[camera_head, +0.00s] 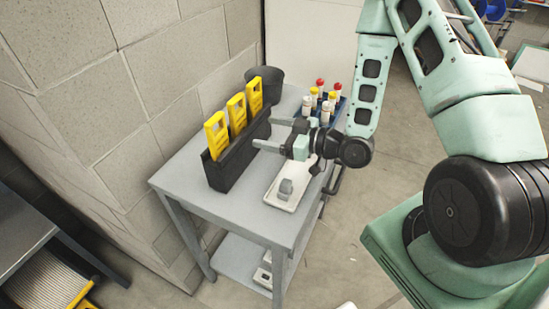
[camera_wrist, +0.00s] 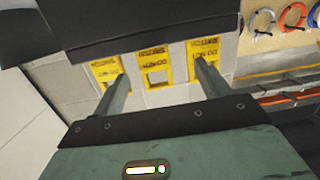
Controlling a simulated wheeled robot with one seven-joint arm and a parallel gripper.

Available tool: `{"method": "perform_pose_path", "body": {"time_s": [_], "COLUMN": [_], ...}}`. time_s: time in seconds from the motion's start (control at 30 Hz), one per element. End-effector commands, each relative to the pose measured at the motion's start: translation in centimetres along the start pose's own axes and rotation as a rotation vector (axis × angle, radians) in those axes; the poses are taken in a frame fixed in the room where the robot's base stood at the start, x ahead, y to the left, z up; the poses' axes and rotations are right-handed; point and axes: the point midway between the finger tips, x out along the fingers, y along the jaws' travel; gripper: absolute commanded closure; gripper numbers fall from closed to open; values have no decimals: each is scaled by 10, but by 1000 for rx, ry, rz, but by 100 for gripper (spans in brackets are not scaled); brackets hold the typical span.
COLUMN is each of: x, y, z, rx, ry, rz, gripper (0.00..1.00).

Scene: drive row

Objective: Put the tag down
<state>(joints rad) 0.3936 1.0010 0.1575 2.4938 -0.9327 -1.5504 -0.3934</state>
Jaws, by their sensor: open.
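Three yellow tags stand upright side by side in a black rack (camera_head: 238,158) on a grey table (camera_head: 240,205): a near tag (camera_head: 216,136), a middle tag (camera_head: 237,113) and a far tag (camera_head: 254,95). My gripper (camera_head: 266,133) is open and empty, to the right of the rack, with its fingers pointing at it. In the wrist view the middle tag (camera_wrist: 154,64) shows between my two fingers (camera_wrist: 161,72), with a tag on either side. The rack (camera_wrist: 150,28) shows along the top there. I see no tag held.
A white tray (camera_head: 297,179) with a grey object (camera_head: 286,188) lies at the table's near right. Capped bottles (camera_head: 319,99) stand in a blue holder at the back, beside a dark bin (camera_head: 264,84). A block wall (camera_head: 160,90) runs behind the rack.

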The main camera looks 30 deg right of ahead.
Motion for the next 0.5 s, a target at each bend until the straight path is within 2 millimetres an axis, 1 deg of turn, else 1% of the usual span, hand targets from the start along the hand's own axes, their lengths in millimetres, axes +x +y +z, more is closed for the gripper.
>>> {"method": "perform_pose_path", "body": {"time_s": [0.03, 0.1, 0.2, 0.37, 0.47, 0.5], "x": [11, 24, 36, 39, 33, 27], "y": [-8, -18, -32, -55, -76, -86], "z": [-4, -5, -6, -16, -28, -33], "rx": [-31, -64, -99, -126, -130, -125], "ry": [-62, -176, -338, -565, -709, -770], "rz": [-32, -63, -89, -96, -89, -82], "gripper": [24, 24, 24, 24, 24, 24]}}
